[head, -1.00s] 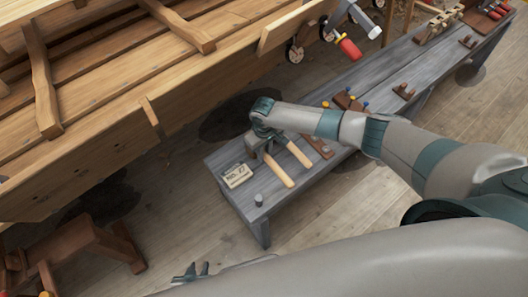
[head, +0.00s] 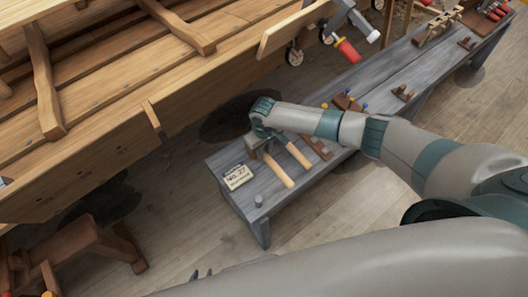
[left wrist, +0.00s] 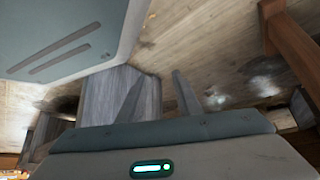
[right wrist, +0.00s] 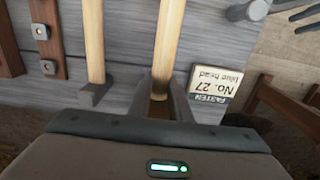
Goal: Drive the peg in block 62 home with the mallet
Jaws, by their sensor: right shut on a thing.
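My right gripper (right wrist: 158,105) is shut on a tool with a pale wooden handle (right wrist: 168,45) over the near end of the grey bench; a brown part shows between the fingers. Its head is largely hidden, so I cannot confirm it is the mallet. In the head view my right gripper (head: 262,138) covers the tool's far end. Small brown blocks with coloured pegs (head: 346,102) stand along the bench. No number 62 is readable.
A card (right wrist: 217,88) on the grey bench (head: 225,162) reads No. 27, blue head. Beside the held tool lies another wooden-handled tool with a grey head (right wrist: 95,95). A short grey cylinder (head: 258,201) stands near the bench end. The wooden hull (head: 110,130) rises at left.

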